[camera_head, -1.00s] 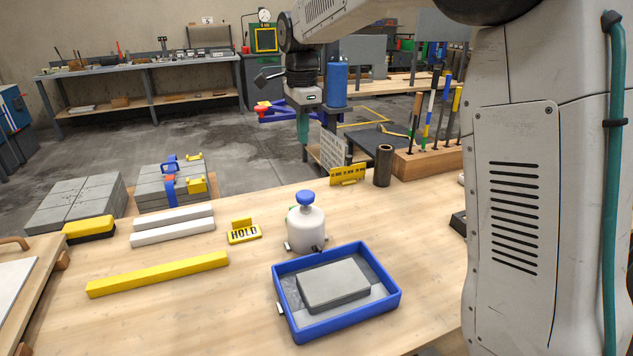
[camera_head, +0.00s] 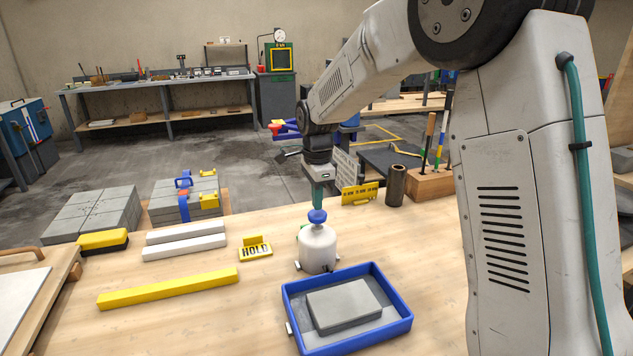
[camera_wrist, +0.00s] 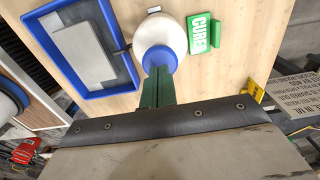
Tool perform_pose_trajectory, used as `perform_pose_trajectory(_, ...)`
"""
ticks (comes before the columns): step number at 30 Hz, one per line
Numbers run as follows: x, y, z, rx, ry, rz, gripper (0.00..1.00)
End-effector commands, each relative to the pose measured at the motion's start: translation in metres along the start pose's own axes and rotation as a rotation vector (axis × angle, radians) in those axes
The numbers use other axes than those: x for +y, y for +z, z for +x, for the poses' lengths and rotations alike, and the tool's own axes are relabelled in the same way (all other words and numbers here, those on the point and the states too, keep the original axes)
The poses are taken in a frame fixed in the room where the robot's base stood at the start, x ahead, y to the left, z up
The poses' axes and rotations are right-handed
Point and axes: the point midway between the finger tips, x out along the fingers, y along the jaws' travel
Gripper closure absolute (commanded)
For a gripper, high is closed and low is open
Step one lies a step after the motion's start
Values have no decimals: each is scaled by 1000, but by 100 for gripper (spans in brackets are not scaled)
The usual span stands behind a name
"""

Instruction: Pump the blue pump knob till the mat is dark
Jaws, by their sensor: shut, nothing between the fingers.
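The blue pump knob (camera_head: 317,216) sits on top of a white round bottle (camera_head: 318,250) on the bench. My gripper (camera_head: 318,201) is shut and empty, its green fingers right at the knob. In the wrist view the green fingertips (camera_wrist: 159,72) overlap the edge of the blue knob (camera_wrist: 160,61); I cannot tell whether they touch it. A blue tray (camera_head: 407,325) stands in front of the bottle with a grey block (camera_head: 345,303) in it. The grey mat (camera_head: 322,340) shows around the block, with lighter and darker parts.
A yellow HOLD sign (camera_head: 255,250) stands left of the bottle. A yellow bar (camera_head: 168,288) and white bars (camera_head: 185,241) lie further left. A dark tube (camera_head: 396,186) and a wooden tool block (camera_head: 430,184) stand at the back right.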

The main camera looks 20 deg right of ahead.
Motion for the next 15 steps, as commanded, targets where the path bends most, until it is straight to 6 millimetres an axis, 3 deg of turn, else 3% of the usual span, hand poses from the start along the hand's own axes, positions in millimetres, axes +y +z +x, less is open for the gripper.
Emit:
perform_pose_trajectory(5,0,0,12,0,1,0,100)
perform_pose_trajectory(15,0,0,13,0,0,0,100)
